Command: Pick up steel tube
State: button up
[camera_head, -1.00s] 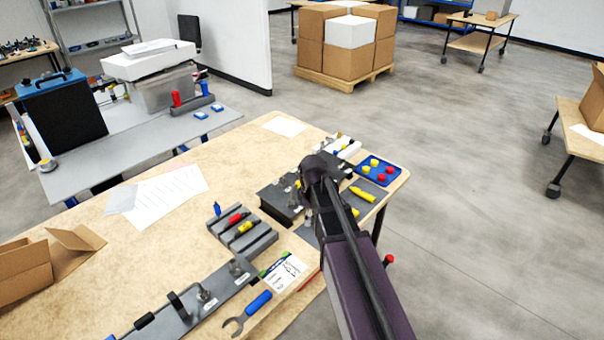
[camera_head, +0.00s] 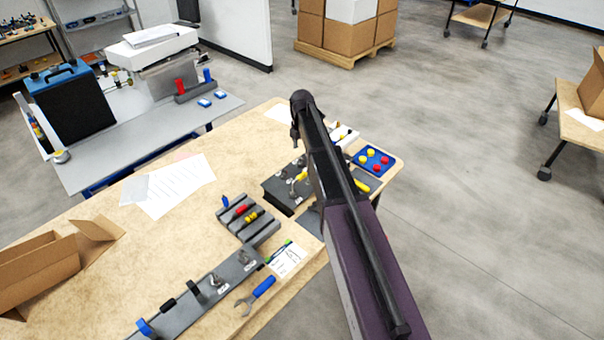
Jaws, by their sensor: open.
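My arm reaches up from the lower right, and its dark end, with my gripper (camera_head: 296,133), hangs over the far part of the wooden bench (camera_head: 160,240). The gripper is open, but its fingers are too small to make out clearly. I cannot surely tell which piece is the steel tube. Small metal fittings (camera_head: 217,281) stand on a long grey rail (camera_head: 185,306) at the near edge. A dark block (camera_head: 279,191) with metal and yellow parts lies below my gripper, partly hidden by my arm.
A grey rack (camera_head: 247,222) holds red and yellow tools. A blue-handled wrench (camera_head: 256,291) and a card (camera_head: 287,260) lie at the near edge. A blue tray (camera_head: 373,160) with red and yellow pieces sits far right. An open carton (camera_head: 40,272) stands left. Bench around the papers (camera_head: 178,185) is clear.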

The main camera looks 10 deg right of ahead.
aim_at(302, 174)
dwell(0.4)
notch_tip(302, 174, down, 9)
jog(key=b, duration=0.8)
jog(key=shift+r+b, duration=0.2)
jog(key=shift+b, duration=0.2)
jog(key=shift+f, duration=0.1)
jog(key=shift+w+f+b, duration=0.15)
jog(key=shift+f+b, duration=2.35)
jog(key=shift+b, duration=0.1)
grip_shut()
